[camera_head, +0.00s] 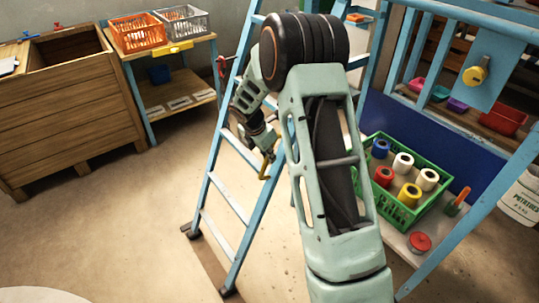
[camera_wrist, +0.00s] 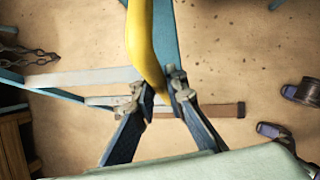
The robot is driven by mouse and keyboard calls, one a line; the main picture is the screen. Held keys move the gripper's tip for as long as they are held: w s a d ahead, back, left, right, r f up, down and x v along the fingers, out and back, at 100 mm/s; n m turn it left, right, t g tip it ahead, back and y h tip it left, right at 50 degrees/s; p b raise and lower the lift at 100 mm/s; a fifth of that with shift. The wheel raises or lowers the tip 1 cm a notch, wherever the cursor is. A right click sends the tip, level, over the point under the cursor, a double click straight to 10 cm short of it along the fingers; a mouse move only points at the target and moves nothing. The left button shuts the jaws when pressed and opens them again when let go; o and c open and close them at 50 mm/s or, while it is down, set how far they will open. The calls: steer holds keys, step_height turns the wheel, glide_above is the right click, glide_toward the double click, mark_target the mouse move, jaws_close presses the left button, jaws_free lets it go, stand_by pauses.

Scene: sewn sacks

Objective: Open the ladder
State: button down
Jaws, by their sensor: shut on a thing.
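The light blue ladder (camera_head: 216,168) stands in the middle of the head view, with pale treads and dark feet on the floor. My arm hides much of its right side. A yellow curved handle (camera_head: 265,171) shows at its right rail. My gripper (camera_head: 268,150) is at that handle, partly hidden by my wrist. In the wrist view, the yellow handle (camera_wrist: 142,38) runs down between the fingertips of my gripper (camera_wrist: 161,98), which is shut on it. A blue rail (camera_wrist: 165,30) and pale treads (camera_wrist: 90,77) lie behind. How far the ladder is spread cannot be told.
A blue workbench frame with a green crate (camera_head: 424,206) of coloured rolls stands close at right. A wooden bin (camera_head: 70,120) and a shelf with orange (camera_head: 138,33) and grey baskets stand at left. A brown strip (camera_head: 212,268) lies by the ladder's feet. The floor at left is clear.

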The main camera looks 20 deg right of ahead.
steer(key=shift+w+a+r, duration=0.1)
steer(key=shift+w, duration=0.1)
steer(key=c, duration=2)
jaws_free()
steer(key=shift+o, duration=0.2)
steer(key=shift+s, duration=0.1)
steer(key=v, duration=1.2)
